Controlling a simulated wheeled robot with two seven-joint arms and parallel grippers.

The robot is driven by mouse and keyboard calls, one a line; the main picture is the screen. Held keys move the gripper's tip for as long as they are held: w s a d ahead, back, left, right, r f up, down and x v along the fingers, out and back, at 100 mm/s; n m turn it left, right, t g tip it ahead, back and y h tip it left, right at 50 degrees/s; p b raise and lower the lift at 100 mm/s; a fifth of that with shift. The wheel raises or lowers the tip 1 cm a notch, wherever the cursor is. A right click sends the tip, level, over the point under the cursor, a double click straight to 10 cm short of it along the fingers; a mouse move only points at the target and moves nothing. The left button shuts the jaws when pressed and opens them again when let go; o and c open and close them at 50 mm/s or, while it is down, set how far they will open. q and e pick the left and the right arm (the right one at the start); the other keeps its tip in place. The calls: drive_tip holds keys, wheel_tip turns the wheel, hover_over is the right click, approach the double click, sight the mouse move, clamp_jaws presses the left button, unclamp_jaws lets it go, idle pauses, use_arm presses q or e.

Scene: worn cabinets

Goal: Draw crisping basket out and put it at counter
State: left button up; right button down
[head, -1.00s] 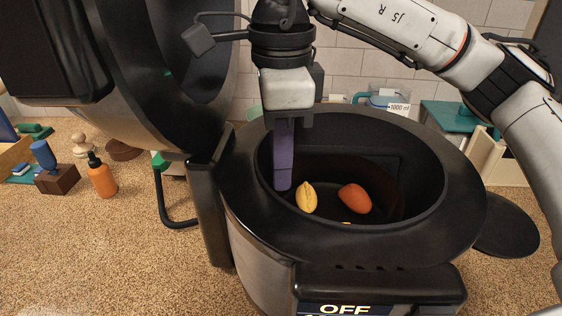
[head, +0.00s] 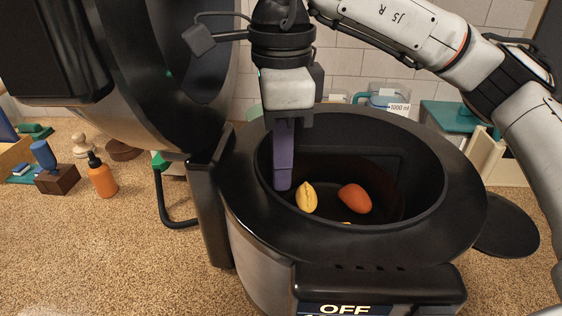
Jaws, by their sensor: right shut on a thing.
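The round cooker (head: 240,215) stands open on the counter (head: 120,240), its lid raised at the left. The black crisping basket (head: 330,168) sits down inside the cooker; its edges are hard to tell from the dark inner wall. A yellow food piece (head: 306,198) and an orange-red one (head: 355,198) lie in it, with a bit of another yellow piece low between them. My right gripper (head: 283,186) reaches straight down inside the cooker's left side, shut on the basket. The gripped part is hidden behind the purple finger. My left gripper is not in view.
An orange bottle (head: 102,176) and a brown block with a blue handle (head: 55,170) stand at the left. A black disc (head: 506,225) lies right of the cooker. A measuring jug (head: 388,96) is behind it. The left front counter is clear.

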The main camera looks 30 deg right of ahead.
idle(0.4)
drive_tip(key=shift+r+p, duration=2.1)
drive_tip(key=shift+r, duration=0.8)
drive_tip(key=shift+r+p, duration=0.45)
drive_tip(key=shift+r, duration=0.8)
wheel_tip(320, 180, up, 8)
drive_tip(key=shift+f, duration=0.1)
